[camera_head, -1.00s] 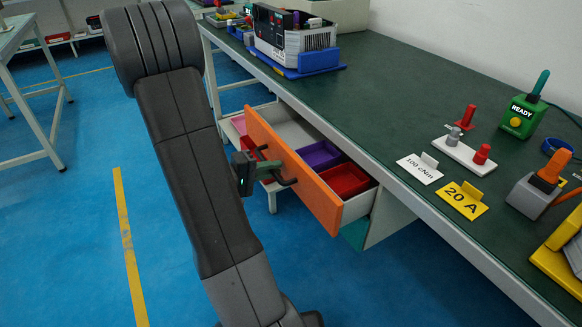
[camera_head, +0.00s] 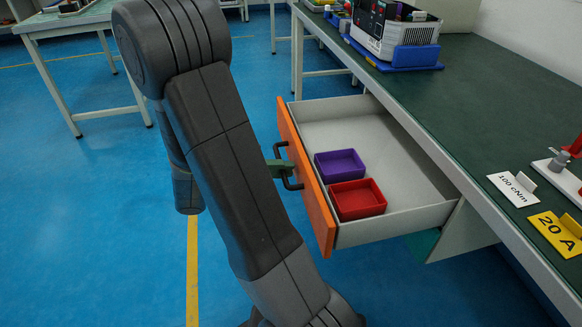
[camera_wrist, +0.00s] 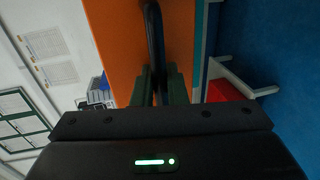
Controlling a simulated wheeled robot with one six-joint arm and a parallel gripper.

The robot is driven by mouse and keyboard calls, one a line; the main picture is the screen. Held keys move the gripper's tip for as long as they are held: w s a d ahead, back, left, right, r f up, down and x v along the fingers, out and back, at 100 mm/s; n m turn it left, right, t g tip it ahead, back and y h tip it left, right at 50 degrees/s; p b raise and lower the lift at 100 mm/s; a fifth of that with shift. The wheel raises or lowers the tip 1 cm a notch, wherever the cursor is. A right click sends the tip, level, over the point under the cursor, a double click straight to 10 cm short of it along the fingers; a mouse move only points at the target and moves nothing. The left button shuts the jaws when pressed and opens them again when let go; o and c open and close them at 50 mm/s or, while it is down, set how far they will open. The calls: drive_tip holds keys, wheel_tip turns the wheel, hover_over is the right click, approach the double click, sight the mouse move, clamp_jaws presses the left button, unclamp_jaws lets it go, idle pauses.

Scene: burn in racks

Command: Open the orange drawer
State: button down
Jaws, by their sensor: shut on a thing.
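The orange drawer (camera_head: 304,176) is pulled well out from under the green-topped bench in the head view. Its grey inside (camera_head: 350,135) shows, with a purple bin (camera_head: 339,165) and a red bin (camera_head: 357,199) in it. The dark handle (camera_head: 290,172) stands on its orange front. My gripper (camera_head: 281,168) is at the handle, partly hidden behind my arm. In the wrist view the orange front (camera_wrist: 118,45) fills the upper middle, and my gripper's green fingers (camera_wrist: 159,84) are shut on the dark handle bar (camera_wrist: 153,40).
The bench top (camera_head: 480,95) holds a white and dark device (camera_head: 395,30) on a blue stand, a "100 cNm" card (camera_head: 512,188) and a yellow "20 A" card (camera_head: 558,232). Another table (camera_head: 75,25) stands at the far left. Blue floor (camera_head: 90,220) is clear at left.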

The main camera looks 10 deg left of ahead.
idle(0.3)
drive_tip(key=c, duration=1.8)
unclamp_jaws()
drive_tip(key=p+v, duration=0.3)
drive_tip(key=v, duration=1.1)
drive_tip(key=shift+d+f, duration=0.1)
drive_tip(key=shift+f, duration=0.05)
drive_tip(key=b+x, duration=0.3)
drive_tip(key=x, duration=1)
drive_tip(key=shift+w+d, duration=0.15)
drive_tip(key=shift+d, duration=0.25)
